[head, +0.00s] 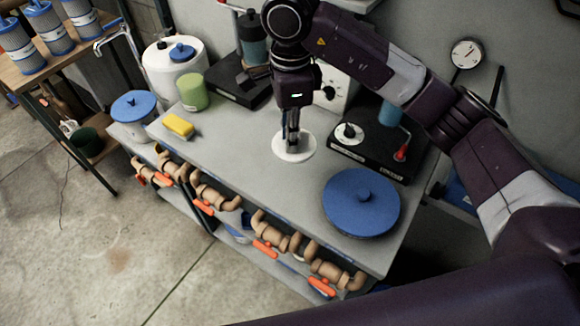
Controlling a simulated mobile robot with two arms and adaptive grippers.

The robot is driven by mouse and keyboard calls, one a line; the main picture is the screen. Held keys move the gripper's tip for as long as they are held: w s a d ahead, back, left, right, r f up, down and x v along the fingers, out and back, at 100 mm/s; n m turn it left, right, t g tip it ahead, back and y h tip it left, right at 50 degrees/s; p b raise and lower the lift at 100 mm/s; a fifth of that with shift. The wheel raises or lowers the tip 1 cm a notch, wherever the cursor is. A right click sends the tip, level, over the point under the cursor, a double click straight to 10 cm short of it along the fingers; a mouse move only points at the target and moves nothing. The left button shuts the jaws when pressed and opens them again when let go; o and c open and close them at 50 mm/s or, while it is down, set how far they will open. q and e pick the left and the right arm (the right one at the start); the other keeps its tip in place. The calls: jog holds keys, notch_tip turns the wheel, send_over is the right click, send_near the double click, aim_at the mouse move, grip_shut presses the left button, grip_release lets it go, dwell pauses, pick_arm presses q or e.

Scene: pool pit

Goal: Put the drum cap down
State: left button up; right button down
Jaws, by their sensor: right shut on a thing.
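A white round disc (293,150), which I take to be the drum cap, is directly beneath my right gripper (291,134) over the middle of the grey bench (250,165). My right gripper points down and is shut on the cap at its centre. The fingertips partly hide the grip point. The cap looks flat and level; I cannot tell whether it touches the bench top. My left gripper is not in view.
A large blue lid (361,203) lies at right on the bench. A black device (378,150) stands behind it. A yellow sponge (179,126) and green cup (192,92) are at left. A white drum (173,75) stands beyond. Valved pipes (215,197) line the front.

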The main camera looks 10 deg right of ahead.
jog(key=p, duration=0.2)
send_over(290, 180)
notch_tip(290, 180, down, 8)
jog(key=shift+f, duration=0.1)
notch_tip(290, 180, down, 5)
jog(key=shift+f+p, duration=0.1)
jog(key=shift+p, duration=0.5)
jog(key=shift+f, duration=0.2)
jog(key=c, duration=1.8)
grip_release()
jog(key=shift+o, duration=0.2)
jog(key=shift+r, duration=0.1)
